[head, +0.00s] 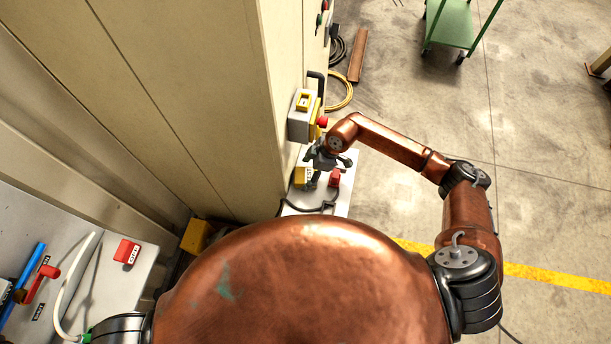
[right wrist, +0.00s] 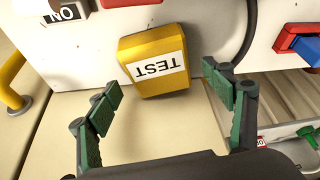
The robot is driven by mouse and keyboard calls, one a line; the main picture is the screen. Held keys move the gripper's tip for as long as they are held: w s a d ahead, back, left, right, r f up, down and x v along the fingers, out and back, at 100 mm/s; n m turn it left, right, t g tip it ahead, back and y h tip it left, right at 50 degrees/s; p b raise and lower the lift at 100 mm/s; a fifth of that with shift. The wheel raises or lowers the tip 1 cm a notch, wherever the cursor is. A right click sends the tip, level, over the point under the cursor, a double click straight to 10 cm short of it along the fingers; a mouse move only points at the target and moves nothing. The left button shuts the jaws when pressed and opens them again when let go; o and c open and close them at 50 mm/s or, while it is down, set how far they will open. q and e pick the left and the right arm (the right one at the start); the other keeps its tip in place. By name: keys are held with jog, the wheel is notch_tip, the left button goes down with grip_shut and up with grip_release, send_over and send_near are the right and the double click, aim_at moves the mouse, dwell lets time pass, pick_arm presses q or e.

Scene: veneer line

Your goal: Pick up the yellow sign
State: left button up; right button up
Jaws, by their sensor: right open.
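The yellow sign (right wrist: 155,62), a chunky yellow block with a white TEST label, shows upside down in the right wrist view. It stands against a white surface, beyond and between the fingers of my right gripper (right wrist: 160,98). The fingers are wide apart, with nothing between their tips. In the head view a yellow block (head: 300,178), seemingly the same sign, is on the white table just below my right gripper (head: 327,158), partly hidden by it. My left gripper is not in view.
A red block (head: 335,178) and a dark cable lie beside the yellow block. A grey box with a red button (head: 321,122) is on the tall beige cabinet (head: 190,90) close by. Another red tag (head: 127,251) sits on the left bench. Open floor lies to the right.

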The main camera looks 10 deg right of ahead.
jog(key=shift+a+f, duration=0.2)
jog(key=shift+f, duration=0.4)
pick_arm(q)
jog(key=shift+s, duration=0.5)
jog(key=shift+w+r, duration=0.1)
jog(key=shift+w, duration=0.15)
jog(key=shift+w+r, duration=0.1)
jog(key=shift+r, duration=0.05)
pick_arm(e)
jog(key=shift+f, duration=0.25)
jog(key=shift+c, duration=0.2)
jog(key=c, duration=1.4)
jog(key=shift+o, duration=0.2)
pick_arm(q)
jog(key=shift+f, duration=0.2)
pick_arm(e)
jog(key=shift+r, duration=0.15)
